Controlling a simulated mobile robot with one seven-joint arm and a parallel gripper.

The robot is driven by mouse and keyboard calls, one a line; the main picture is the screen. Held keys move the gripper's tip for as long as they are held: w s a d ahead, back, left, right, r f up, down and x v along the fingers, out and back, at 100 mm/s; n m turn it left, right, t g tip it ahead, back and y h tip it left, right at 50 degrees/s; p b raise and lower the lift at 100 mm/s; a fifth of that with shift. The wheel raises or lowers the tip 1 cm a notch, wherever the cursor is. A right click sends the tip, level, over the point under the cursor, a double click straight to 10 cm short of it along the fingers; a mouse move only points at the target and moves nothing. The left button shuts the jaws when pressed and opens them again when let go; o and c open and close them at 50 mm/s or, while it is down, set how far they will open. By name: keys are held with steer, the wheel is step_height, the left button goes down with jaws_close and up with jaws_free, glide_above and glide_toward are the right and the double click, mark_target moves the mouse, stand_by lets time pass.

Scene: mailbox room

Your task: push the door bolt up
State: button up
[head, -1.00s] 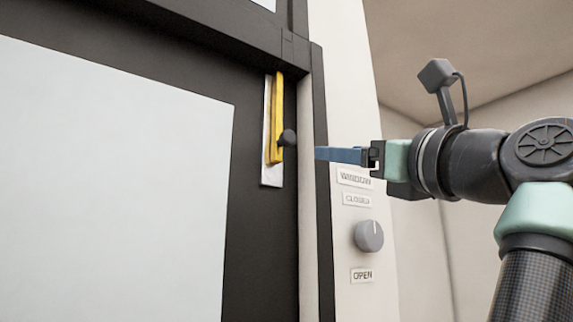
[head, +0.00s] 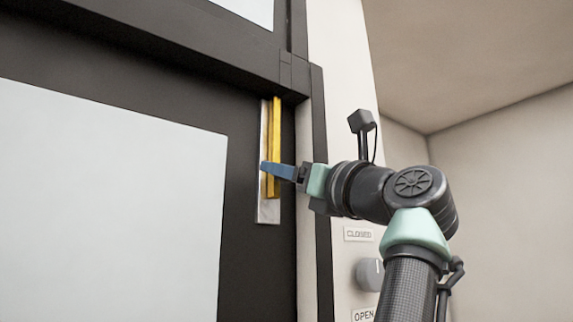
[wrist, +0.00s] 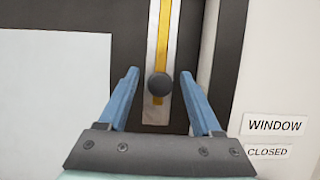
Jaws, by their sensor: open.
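The door bolt is a yellow bar (head: 274,133) on a pale metal plate (head: 267,212), mounted upright on the dark door frame. In the wrist view the bar (wrist: 163,40) carries a dark round knob (wrist: 159,86) near its lower end. My gripper (head: 264,169) has blue fingers and reaches in from the right, in front of the bar's lower part. In the wrist view the open fingers (wrist: 158,72) stand on either side of the knob, with a gap on each side. In the head view the knob is hidden behind the fingers.
A white panel right of the door frame has a grey dial (head: 370,274) with a CLOSED label (head: 358,234) above and an OPEN label (head: 364,315) below. The wrist view shows a WINDOW label (wrist: 275,125). A large pale pane (head: 105,200) fills the door's left.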

steer(key=shift+w+a+r, duration=0.1)
steer(key=shift+w+a, duration=0.2)
steer(key=shift+w, duration=0.05)
jaws_close()
stand_by(1.3)
